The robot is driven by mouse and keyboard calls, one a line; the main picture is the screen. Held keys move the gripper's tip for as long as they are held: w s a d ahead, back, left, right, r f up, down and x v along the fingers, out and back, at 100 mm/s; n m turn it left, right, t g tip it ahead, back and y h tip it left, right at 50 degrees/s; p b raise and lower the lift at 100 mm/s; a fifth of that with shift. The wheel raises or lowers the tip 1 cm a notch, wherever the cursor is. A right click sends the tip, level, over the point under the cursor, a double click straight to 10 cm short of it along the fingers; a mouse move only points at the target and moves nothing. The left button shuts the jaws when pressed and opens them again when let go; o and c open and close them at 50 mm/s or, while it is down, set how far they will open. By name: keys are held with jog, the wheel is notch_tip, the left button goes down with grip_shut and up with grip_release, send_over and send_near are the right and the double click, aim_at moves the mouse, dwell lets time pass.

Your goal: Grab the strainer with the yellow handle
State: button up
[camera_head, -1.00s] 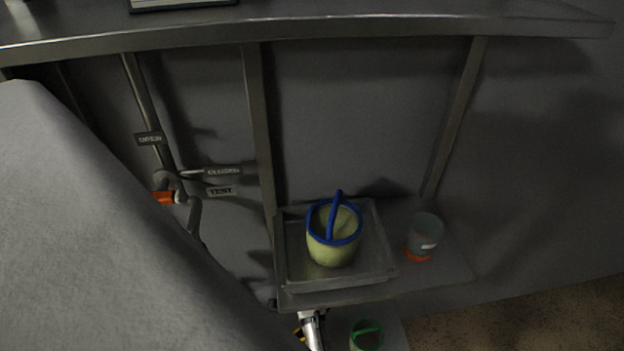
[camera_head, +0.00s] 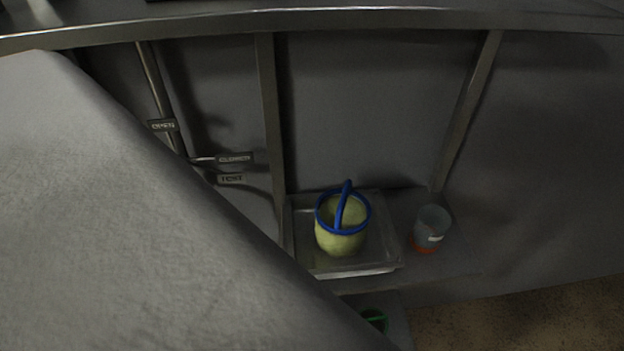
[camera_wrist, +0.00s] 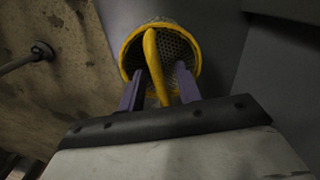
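The strainer with the yellow handle (camera_wrist: 152,50) shows at the top middle of the wrist view. It has a yellow rim, a perforated inside and a yellow handle arching across its mouth. My gripper (camera_wrist: 163,80) has its two purple fingers spread apart, one on each side of the handle, with the tips at the strainer's mouth. The fingers do not appear closed on the handle. In the head view neither my gripper nor this strainer is visible; my large grey arm part covers the lower left.
In the head view, a strainer with a blue handle (camera_head: 341,240) stands in a metal tray (camera_head: 385,268) on a shelf. A grey container with an orange base (camera_head: 431,226) stands right of it. A green-handled strainer (camera_head: 376,318) is partly hidden below. Pipes with labels are at left.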

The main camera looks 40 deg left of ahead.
grip_shut()
jog(key=shift+r, duration=0.1)
dwell(0.5)
